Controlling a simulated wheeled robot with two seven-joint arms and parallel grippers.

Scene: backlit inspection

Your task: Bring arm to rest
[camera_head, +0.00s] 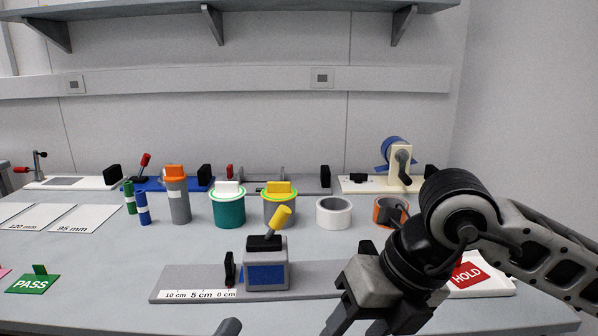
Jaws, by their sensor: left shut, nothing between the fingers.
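Only a small grey rounded tip of my left gripper (228,326) shows at the bottom edge, in front of the grey ruler board. It is shut and empty. The rest of the left arm is below the picture. My right arm comes in from the right and bends downward at a black joint. Its grey gripper end (362,286) hangs in front of the right part of the ruler board; its fingertips are cut off or hidden, so its opening does not show. I see nothing held in it.
The grey ruler board (325,275) carries a blue-grey block with a yellow lever (267,272). Behind stand a teal pot (229,209), a yellow-grey pot (279,211) and a white ring (334,212). A red HOLD sign (467,274) sits beside my right arm. A green PASS sign (33,284) stands left.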

